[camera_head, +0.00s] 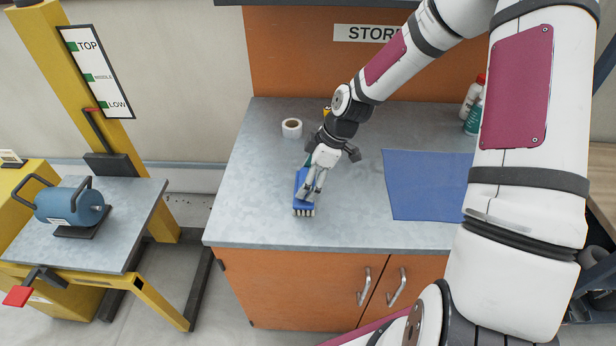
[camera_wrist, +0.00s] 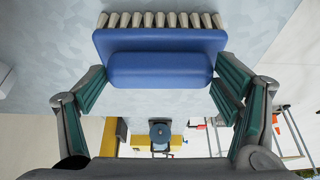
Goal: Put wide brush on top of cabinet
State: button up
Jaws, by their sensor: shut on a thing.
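The wide brush (camera_head: 303,207) is blue with pale bristle tufts. In the head view it is at my gripper's fingers, over the left front part of the grey top of the cabinet (camera_head: 268,190). In the wrist view the brush (camera_wrist: 160,58) lies across the space between my fingertips, bristles toward the top edge. My gripper (camera_head: 308,184) is shut on the brush; its green-padded fingers (camera_wrist: 160,90) stand at either end of the blue body. Whether the brush touches the top cannot be told. The cabinet has orange doors with metal handles below.
A white tape roll (camera_head: 292,128) stands behind my gripper. A blue mat (camera_head: 428,184) lies to the right, and bottles (camera_head: 472,105) stand at the back right. A lift table (camera_head: 95,235) with a blue motor (camera_head: 70,205) is at the left. The top's front left is clear.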

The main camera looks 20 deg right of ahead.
jog(key=shift+f, duration=0.1)
jog(key=o, duration=1.2)
jog(key=shift+c, duration=0.2)
jog(key=p+v, duration=0.1)
jog(key=v, duration=1.1)
jog(key=s+a+r+m+t+h, duration=0.2)
jog(key=s+r+m, duration=0.4)
jog(key=s+r, duration=0.4)
jog(key=s+a+r+m+t+h, duration=0.1)
jog(key=s+a+r+m+h, duration=0.1)
jog(key=s+r+m, duration=0.5)
jog(key=shift+s+a+r+m+t, duration=0.3)
jog(key=shift+s+r, duration=1.4)
jog(key=shift+s, duration=2)
